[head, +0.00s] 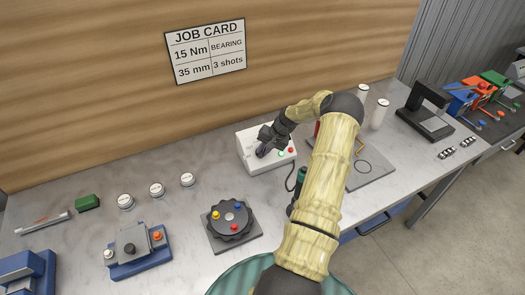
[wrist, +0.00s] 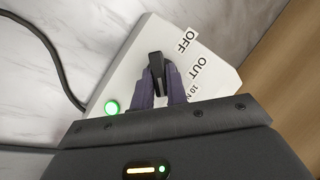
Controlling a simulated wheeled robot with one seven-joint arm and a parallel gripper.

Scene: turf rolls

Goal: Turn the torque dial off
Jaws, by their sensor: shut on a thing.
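The torque dial is a black knob (wrist: 156,66) on a white control box (wrist: 138,62), which also shows in the head view (head: 247,148). Labels beside the knob read OFF (wrist: 187,40), OUT and a partly hidden "10 N". My gripper (wrist: 160,85) has its two purple fingers shut on the knob, one on each side. I cannot tell exactly which label the knob points at. A green light (wrist: 112,107) on the box is lit. In the head view my gripper (head: 263,151) reaches down onto the box, and the knob is hidden there.
A black cable (head: 290,178) runs from the box. A round black fixture (head: 231,217) with coloured pegs stands in front. Several white-topped cylinders (head: 156,190) stand to the left. A job card (head: 205,48) hangs on the wooden wall.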

